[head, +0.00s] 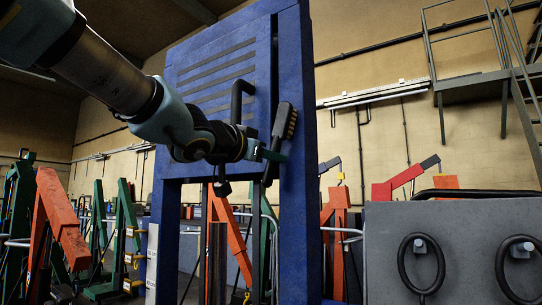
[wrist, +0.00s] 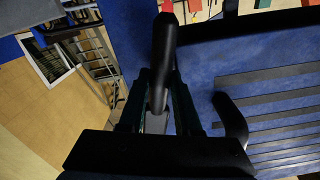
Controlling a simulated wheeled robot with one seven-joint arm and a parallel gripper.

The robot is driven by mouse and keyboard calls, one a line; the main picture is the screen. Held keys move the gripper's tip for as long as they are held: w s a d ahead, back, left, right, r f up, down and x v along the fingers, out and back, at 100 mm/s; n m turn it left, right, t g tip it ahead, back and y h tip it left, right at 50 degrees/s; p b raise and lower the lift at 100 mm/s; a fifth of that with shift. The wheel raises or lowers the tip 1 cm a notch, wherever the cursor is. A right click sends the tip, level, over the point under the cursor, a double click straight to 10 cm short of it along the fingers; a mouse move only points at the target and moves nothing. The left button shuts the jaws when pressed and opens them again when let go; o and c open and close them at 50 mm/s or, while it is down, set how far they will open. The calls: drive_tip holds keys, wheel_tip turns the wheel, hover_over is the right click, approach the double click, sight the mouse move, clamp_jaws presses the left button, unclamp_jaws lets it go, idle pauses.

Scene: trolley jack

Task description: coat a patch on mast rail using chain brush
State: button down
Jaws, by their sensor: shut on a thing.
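The chain brush (head: 284,121) is dark, with tan bristles on the right side of its raised head. It stands nearly upright, tilted slightly, in front of the blue mast's right upright (head: 313,215). My gripper (head: 272,156) is shut on the brush's handle. In the wrist view, the brush (wrist: 163,48) stands out between the dark green fingers of my gripper (wrist: 157,100), and its bristles are hidden. I cannot tell whether the bristles touch the mast rail. No coated patch can be made out.
A black bent handle (head: 238,100) sticks out from the slotted blue panel (head: 215,75) close to my wrist. A grey panel with black rings (head: 455,250) stands at the lower right. Orange (head: 62,220) and green cranes stand behind at left.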

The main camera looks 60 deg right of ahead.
drive_tip(key=a+p, duration=0.2)
drive_tip(key=a, duration=0.4)
drive_tip(key=shift+r, duration=0.15)
idle(0.3)
drive_tip(key=a+p, duration=0.1)
drive_tip(key=a, duration=0.2)
idle(0.3)
idle(0.7)
